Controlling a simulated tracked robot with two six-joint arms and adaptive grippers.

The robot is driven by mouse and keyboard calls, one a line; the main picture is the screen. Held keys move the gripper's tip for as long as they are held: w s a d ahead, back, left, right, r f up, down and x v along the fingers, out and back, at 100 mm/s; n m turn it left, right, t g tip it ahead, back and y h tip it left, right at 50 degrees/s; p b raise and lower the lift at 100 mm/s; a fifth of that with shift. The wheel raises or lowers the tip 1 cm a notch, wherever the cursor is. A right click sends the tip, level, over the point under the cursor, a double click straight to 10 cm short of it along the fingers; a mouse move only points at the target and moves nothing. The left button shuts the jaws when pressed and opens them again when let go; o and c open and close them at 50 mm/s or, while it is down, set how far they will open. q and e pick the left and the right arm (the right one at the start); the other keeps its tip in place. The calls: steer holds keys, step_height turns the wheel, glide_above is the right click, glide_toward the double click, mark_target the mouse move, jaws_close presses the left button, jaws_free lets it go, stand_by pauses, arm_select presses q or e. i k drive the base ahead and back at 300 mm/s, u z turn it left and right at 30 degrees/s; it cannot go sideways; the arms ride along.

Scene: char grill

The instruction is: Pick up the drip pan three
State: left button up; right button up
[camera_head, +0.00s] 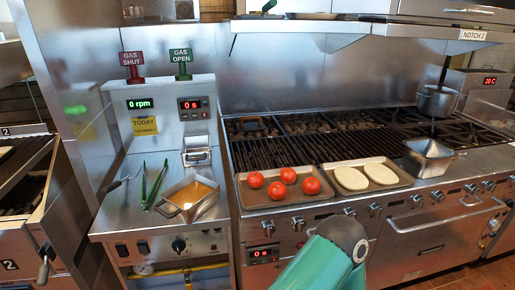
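I cannot make out a drip pan marked three in this view. At the left edge stands a steel unit (28,225) with a lever-like handle (44,268) on its front. Two dark plates on it read 2, one high (6,131) and one low (9,265). Neither of my grippers is in view. Only a teal link of one of my arms, with a dark round joint, shows at the bottom centre, in front of the grill's front panel and hiding part of it.
The char grill (290,152) fills the centre. A square pan (428,158) and pot (437,102) stand right. Green tongs (153,186) and a pan of yellowish liquid (190,199) rest on the left counter.

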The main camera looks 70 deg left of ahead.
mark_target(195, 150)
steer(key=z, duration=1.35)
steer(key=i, duration=0.6)
steer(key=u, duration=3.65)
steer(key=i, duration=0.5)
steer(key=z, duration=0.2)
steer(key=k, duration=0.5)
